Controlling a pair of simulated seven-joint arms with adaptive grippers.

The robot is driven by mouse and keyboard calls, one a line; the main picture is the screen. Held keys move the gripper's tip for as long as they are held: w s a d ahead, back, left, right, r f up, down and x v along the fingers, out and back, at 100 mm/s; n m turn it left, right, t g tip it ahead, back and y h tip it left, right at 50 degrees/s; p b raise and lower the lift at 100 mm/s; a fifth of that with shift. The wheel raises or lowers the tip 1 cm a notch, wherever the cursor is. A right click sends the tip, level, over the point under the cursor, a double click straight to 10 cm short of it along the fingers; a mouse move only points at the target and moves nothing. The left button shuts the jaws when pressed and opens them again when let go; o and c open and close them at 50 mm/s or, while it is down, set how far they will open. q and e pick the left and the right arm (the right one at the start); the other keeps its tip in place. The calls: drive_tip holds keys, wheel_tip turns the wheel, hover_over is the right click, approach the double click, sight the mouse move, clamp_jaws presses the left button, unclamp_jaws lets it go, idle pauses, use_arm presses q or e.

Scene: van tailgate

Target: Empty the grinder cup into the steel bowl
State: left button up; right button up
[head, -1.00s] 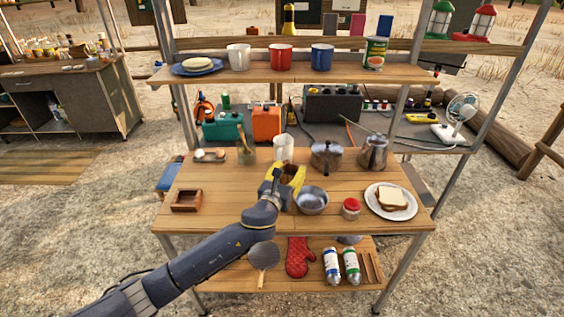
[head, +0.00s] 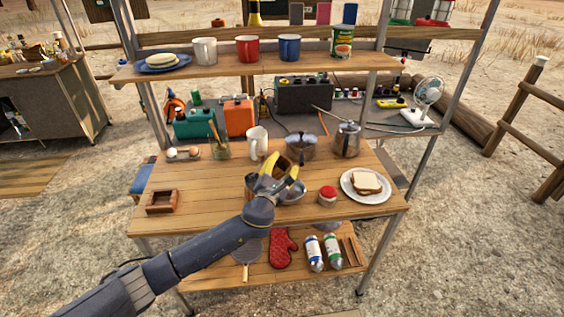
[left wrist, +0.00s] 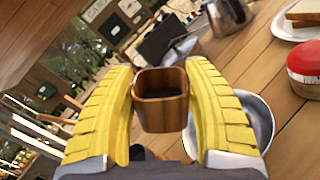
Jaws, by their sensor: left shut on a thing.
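The grinder cup, a small square brown wooden cup (left wrist: 160,98), is between the yellow fingers of my left gripper (left wrist: 165,105), which is shut on it. Its open top shows a dark inside; I cannot tell how full it is. In the head view the cup (head: 282,161) is partly hidden by my left gripper (head: 276,180). The steel bowl (head: 292,196) stands on the table right by the gripper, largely covered by it. In the left wrist view the bowl (left wrist: 258,118) shows beyond the right finger. My right gripper is not in view.
A red-lidded jar (head: 327,196) and a plate with a sandwich (head: 349,195) stand to the right.

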sight(288, 171)
use_arm(q)
drive_tip(key=m, duration=0.1)
drive_tip(key=f+m, duration=0.1)
drive_tip(key=m, duration=0.3)
drive_tip(key=shift+s+d+f, duration=0.1)
drive_tip(key=shift+d+f, duration=0.05)
drive_tip(key=shift+d, duration=0.15)
drive_tip(key=m, duration=0.2)
drive_tip(key=m+h, duration=0.1)
drive_tip(key=shift+s+d+f+m, duration=0.1)
drive_tip(key=shift+d+f+m, duration=0.15)
drive_tip(key=shift+f+m, duration=0.15)
drive_tip(key=m, duration=0.3)
drive_tip(key=shift+s+d+f, duration=0.1)
drive_tip(key=shift+d+f, duration=0.15)
drive_tip(key=shift+d, duration=0.05)
drive_tip(key=shift+s+d+m+h, duration=0.1)
drive_tip(key=shift+d+m+h, duration=0.15)
drive_tip(key=shift+m, duration=0.8)
drive_tip(key=shift+s+d+m+h, duration=0.1)
drive_tip(key=shift+m+h, duration=0.15)
drive_tip(key=shift+m, duration=0.8)
drive_tip(key=shift+d+f, duration=0.1)
drive_tip(key=shift+f, duration=0.05)
